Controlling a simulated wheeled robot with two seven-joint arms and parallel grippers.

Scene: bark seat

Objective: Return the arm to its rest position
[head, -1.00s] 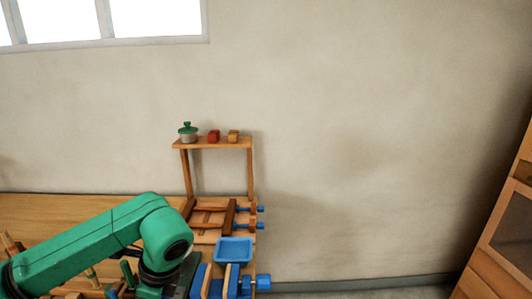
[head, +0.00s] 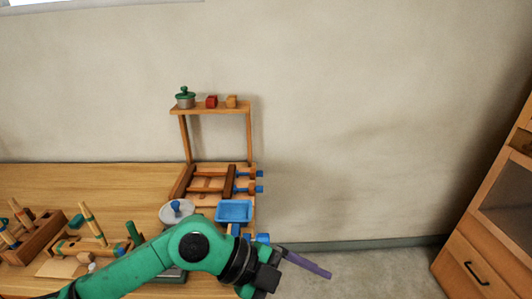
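My green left arm (head: 140,268) comes in from the lower left and reaches across the front of the wooden bench. Its dark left gripper (head: 268,272) is at the bottom middle, just past the bench's right end and over the floor. A thin purple bar (head: 306,264) extends rightward from beside the gripper. I cannot tell whether the fingers are closed on it. My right gripper is not in view.
The wooden bench (head: 110,185) holds a blue tray (head: 234,210), a round grey lid (head: 176,210), a clamp vise and peg racks at left. A raised shelf (head: 215,107) carries a pot and two blocks. A wooden cabinet (head: 470,255) stands at right; floor between is clear.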

